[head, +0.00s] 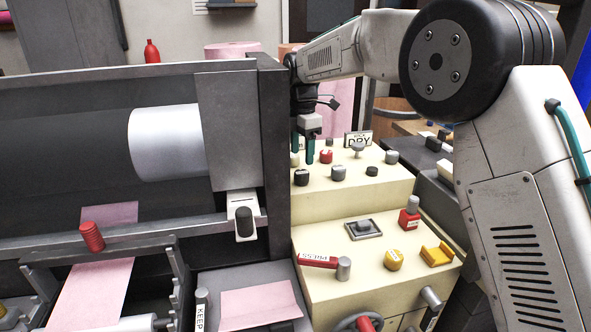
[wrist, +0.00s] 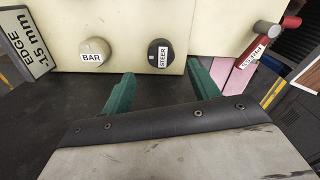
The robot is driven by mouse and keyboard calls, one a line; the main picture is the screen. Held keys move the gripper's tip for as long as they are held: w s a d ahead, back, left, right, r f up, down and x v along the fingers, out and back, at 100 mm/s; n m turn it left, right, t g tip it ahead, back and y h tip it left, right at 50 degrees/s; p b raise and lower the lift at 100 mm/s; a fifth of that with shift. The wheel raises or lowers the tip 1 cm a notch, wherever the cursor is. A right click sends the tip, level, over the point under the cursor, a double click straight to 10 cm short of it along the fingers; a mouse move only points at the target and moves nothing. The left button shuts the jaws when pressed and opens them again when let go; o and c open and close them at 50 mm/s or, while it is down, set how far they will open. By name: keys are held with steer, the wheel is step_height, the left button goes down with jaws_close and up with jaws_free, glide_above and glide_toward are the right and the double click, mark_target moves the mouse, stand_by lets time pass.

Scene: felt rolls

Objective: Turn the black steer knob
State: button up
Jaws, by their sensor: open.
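The black steer knob (wrist: 157,53) is round, with a white STEER label, on a cream panel in the wrist view. My gripper (wrist: 161,70) is open, its two green fingers apart and empty. The knob shows just beyond the fingertips, roughly between them; I cannot tell the exact distance. In the head view my gripper (head: 303,158) points down over the upper cream console, at its left end. Several knobs stand there, including a black one (head: 302,178) near the fingers; its label is not readable, so I cannot tell which is the steer knob.
A grey BAR knob (wrist: 95,50) sits left of the steer knob. A red PRESS lever (wrist: 265,40) is at the right, and an EDGE sign (wrist: 27,42) at the left. In the head view, a dark machine frame post (head: 272,150) stands close left of my gripper.

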mark_target(302, 172)
step_height(302, 172, down, 6)
steer(key=shift+r, duration=0.1)
steer(key=c, duration=1)
